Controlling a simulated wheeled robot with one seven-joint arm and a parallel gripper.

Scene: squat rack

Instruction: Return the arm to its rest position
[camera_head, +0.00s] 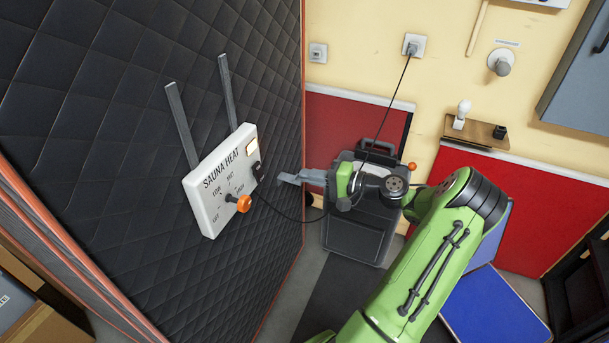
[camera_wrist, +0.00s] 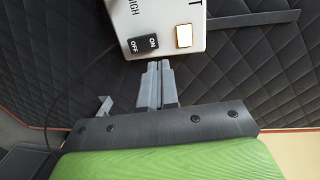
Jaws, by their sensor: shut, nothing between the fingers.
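My gripper (camera_head: 284,178) is at the end of my bent green arm, just right of the white SAUNA HEAT box (camera_head: 208,205). In the wrist view my gripper (camera_wrist: 158,64) has its two grey fingers together with nothing between them. The fingertips are close to the edge of the white box (camera_wrist: 168,14), by the black ON/OFF switch (camera_wrist: 144,45). I cannot tell whether they touch the box.
A black quilted wall (camera_head: 100,100) carries the box on the left. A black cable (camera_head: 390,105) runs from a wall socket (camera_head: 414,44). A dark case (camera_head: 350,235) stands behind my gripper. A small wooden shelf (camera_head: 476,131) and blue block (camera_head: 492,305) are at right.

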